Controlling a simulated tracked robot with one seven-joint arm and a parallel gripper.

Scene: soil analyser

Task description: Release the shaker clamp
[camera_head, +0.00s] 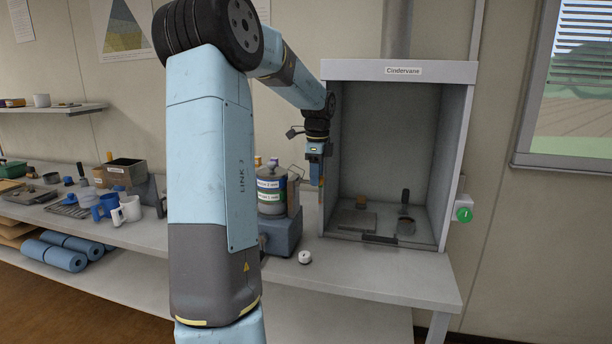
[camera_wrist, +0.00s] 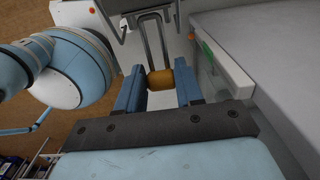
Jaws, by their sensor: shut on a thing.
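The shaker (camera_head: 281,236) is a blue-grey block on the bench, left of the hood. It bears a grey-lidded jar (camera_head: 271,190) with blue and green label bands. A thin metal wire clamp (camera_head: 295,173) stands at the jar's right side. In the wrist view, two metal rods of the clamp (camera_wrist: 153,45) run to an orange-brown grip (camera_wrist: 160,79). My gripper (camera_head: 320,183) is right of the jar, pointing down. In the wrist view, its two blue fingers (camera_wrist: 160,88) are shut on the grip. My arm hides part of the bench left of the shaker.
A fume hood (camera_head: 400,69) labelled Cindervane stands close on the right, with a green button (camera_head: 464,214) on its side. A small white round piece (camera_head: 305,257) lies before the shaker. Mugs (camera_head: 131,208), trays and tools crowd the left bench. The front right bench is clear.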

